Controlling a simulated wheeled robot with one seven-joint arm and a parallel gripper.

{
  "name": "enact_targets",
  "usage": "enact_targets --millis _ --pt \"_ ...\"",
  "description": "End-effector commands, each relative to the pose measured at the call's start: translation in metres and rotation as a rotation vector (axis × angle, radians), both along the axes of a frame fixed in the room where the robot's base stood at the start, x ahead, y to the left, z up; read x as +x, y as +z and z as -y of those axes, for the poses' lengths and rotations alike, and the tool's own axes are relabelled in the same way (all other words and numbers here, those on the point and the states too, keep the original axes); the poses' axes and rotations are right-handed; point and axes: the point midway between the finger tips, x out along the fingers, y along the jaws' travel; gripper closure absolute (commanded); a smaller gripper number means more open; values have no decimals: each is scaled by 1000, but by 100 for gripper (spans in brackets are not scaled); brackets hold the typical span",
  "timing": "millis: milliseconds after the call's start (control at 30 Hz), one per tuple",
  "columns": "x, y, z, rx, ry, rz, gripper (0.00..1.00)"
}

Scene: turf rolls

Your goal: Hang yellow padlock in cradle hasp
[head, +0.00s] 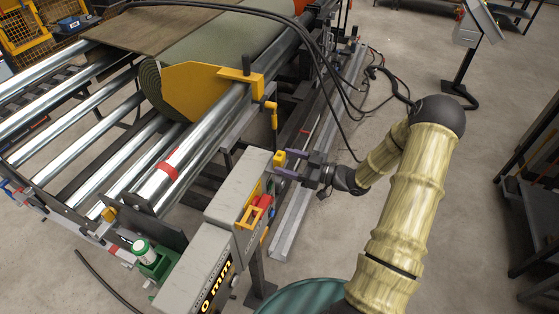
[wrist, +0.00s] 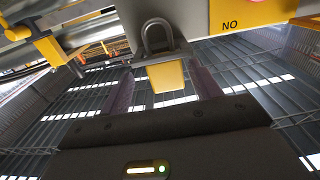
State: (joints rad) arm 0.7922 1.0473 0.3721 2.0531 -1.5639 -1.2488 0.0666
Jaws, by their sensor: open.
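The yellow padlock (wrist: 166,78) has its grey shackle upward, against a grey tab, likely the hasp (wrist: 180,42), below a grey box in the wrist view. I cannot tell for sure whether the shackle passes through the tab. In the head view the padlock (head: 279,158) shows as a small yellow block beside the grey box's upper end. My gripper (wrist: 162,84) is open, with a purplish finger on each side of the padlock and visible gaps between. In the head view my gripper (head: 294,165) reaches in from the right.
A grey control box (head: 240,188) with a red and yellow switch (head: 256,211) stands close to my gripper. A yellow plate (head: 203,88) and turf roll (head: 150,88) lie behind over steel rollers. Black cables hang nearby.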

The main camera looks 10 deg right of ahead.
Motion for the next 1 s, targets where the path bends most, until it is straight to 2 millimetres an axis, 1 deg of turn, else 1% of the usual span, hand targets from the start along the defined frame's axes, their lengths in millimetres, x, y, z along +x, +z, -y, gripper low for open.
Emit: enact_targets --millis 33,200,333,467,933,1000 --pt "2 5 -5 1 2 0 36" --pt "10 10 -25 2 2 -1 36" --pt "20 8 -38 2 1 -1 36" --pt "22 5 -42 0 0 0 36" --pt "22 5 -41 0 0 0 36" --pt "22 5 -41 0 0 0 50"
